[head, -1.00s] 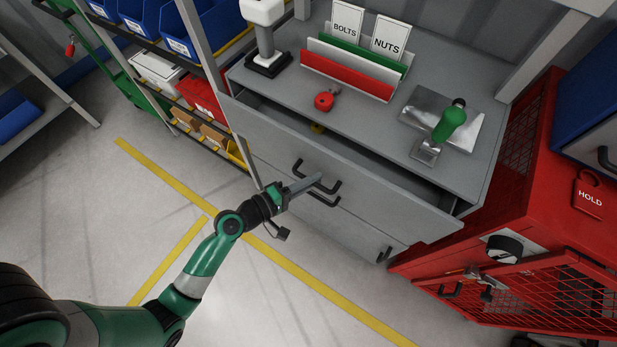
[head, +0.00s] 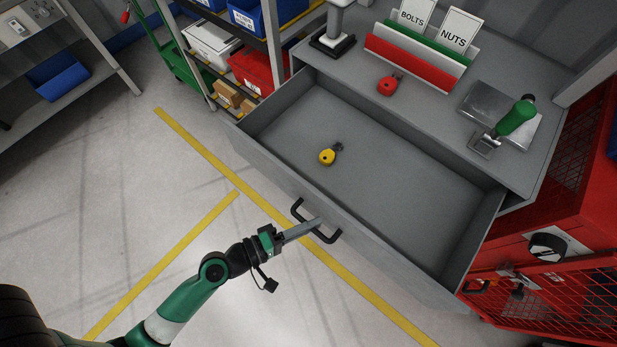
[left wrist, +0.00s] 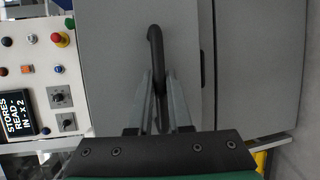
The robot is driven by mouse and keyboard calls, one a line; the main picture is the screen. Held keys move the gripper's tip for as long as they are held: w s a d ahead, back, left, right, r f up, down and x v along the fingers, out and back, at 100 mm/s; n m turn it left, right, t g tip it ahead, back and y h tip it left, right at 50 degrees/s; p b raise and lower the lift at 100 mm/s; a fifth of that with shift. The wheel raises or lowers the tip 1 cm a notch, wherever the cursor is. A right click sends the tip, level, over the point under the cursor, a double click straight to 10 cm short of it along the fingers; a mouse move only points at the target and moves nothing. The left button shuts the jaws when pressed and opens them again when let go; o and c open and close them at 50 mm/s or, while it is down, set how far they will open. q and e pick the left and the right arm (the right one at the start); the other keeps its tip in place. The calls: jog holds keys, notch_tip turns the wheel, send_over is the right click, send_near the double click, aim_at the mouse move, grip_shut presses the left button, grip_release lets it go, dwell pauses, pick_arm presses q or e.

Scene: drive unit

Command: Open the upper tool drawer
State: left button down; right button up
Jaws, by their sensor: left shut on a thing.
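The upper tool drawer (head: 375,188) is pulled well out of the grey cabinet in the head view, its inside open to sight. A yellow padlock-like item (head: 327,157) lies on its floor. My left gripper (head: 318,222) is shut on the drawer's black bar handle (head: 328,237) at the middle of the front. In the left wrist view the gripper's two fingers (left wrist: 160,100) lie on either side of the handle (left wrist: 155,45). My right gripper does not show.
The cabinet top holds a red padlock-like item (head: 388,86), a rack with BOLTS and NUTS cards (head: 415,60) and a green-handled tool (head: 515,118). A red mesh cage (head: 560,295) stands right of the drawer. Floor left of the drawer is clear.

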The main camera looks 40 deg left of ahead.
pick_arm(q)
jog(key=shift+s, duration=0.4)
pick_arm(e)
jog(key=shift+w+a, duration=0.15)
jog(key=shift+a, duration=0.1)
pick_arm(q)
jog(key=c, duration=0.8)
grip_release()
jog(key=shift+c, duration=0.2)
